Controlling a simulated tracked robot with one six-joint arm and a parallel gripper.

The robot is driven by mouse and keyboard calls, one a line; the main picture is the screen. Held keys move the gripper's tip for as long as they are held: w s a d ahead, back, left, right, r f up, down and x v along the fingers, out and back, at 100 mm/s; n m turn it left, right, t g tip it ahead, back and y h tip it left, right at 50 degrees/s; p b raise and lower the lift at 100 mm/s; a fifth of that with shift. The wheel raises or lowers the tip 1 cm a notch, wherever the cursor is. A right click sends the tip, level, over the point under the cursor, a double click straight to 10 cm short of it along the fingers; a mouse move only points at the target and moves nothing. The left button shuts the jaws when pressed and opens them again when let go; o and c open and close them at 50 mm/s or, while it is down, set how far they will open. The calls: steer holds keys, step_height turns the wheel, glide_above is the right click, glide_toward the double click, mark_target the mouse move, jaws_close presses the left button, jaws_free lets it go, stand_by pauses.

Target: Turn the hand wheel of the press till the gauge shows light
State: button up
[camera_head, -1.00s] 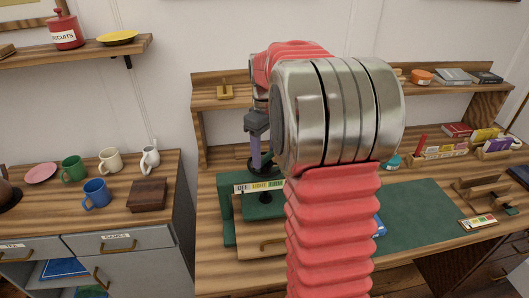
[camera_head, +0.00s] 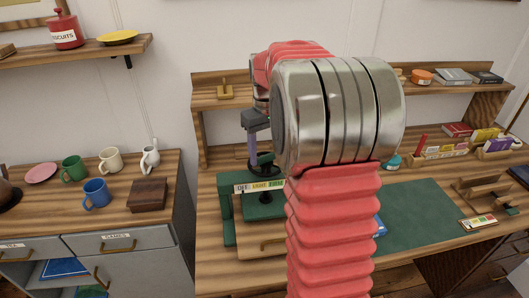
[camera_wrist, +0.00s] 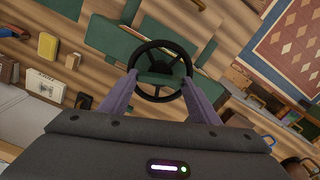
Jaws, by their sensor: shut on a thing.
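The press (camera_head: 226,205) is green and stands on the wooden bench, partly behind my arm in the head view. Its black hand wheel (camera_head: 266,160) sits on top, and it shows with its spokes in the wrist view (camera_wrist: 161,70). The gauge (camera_head: 256,187) is a strip with the words OFF, LIGHT and FIRM on the press front; its pointer is too small to read. My gripper (camera_wrist: 158,82) has its two purple fingers closed on opposite sides of the wheel's rim. In the head view my arm hides much of it.
A green mat (camera_head: 415,213) lies on the bench to the right. Boxes and a wooden stand (camera_head: 480,190) are at the bench's right. A separate cabinet on the left bears several mugs (camera_head: 96,194) and a dark wooden block (camera_head: 148,195). A shelf (camera_head: 75,50) hangs above it.

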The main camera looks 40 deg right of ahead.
steer(key=shift+m, duration=1.6)
steer(key=o, duration=1)
steer(key=shift+o, duration=0.2)
step_height(320, 180, up, 14)
steer(key=shift+f, duration=0.15)
